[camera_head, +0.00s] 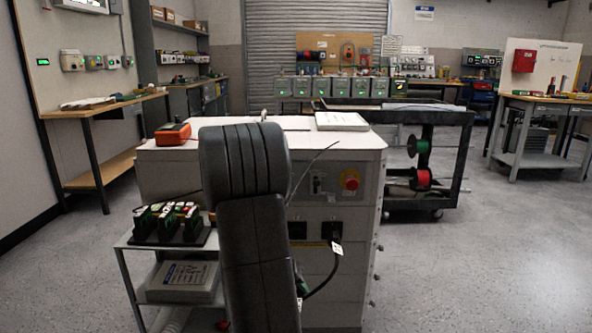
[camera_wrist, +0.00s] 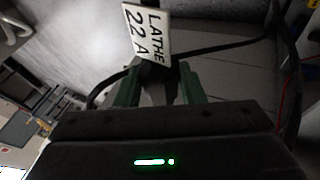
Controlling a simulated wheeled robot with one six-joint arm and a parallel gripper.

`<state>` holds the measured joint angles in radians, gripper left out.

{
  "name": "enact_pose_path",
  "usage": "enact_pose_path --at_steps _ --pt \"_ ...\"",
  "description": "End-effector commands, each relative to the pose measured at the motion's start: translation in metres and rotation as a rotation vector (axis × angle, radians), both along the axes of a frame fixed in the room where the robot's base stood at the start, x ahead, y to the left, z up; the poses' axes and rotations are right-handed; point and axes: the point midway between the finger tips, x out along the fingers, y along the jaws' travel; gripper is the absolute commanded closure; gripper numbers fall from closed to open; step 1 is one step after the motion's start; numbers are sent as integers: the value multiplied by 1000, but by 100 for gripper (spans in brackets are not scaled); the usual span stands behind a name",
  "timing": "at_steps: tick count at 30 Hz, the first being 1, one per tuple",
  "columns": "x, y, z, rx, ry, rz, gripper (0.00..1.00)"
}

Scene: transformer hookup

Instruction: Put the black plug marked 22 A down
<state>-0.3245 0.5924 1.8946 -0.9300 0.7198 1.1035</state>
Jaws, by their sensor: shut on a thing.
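A white tag reading LATHE 22 A (camera_wrist: 147,33) shows in the wrist view, just past my fingertips. My gripper (camera_wrist: 162,88) has green fingers and is shut on the dark plug (camera_wrist: 172,86) beside that tag. The plug's body is mostly hidden by the fingers, and a black cable runs near it. In the head view my own arm covers most of the gripper; only a bit of green shows low beside the arm. I cannot make out the held plug there.
A grey cabinet (camera_head: 335,285) stands ahead, with a red stop button (camera_head: 350,181) and a black tagged plug (camera_head: 332,231) at its front. A side shelf (camera_head: 130,240) at left holds a black rack with several green and black items. Open floor lies to the right.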

Motion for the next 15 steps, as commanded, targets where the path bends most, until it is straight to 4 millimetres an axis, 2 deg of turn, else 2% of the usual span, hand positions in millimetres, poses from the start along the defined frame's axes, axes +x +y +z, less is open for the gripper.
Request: enact_pose_path --at_steps 4,6,15 --pt "23 -5 -26 -2 6 -48 94" --pt "21 -4 -3 -4 -1 -45 94" --pt "20 -6 41 -14 -7 -48 94"
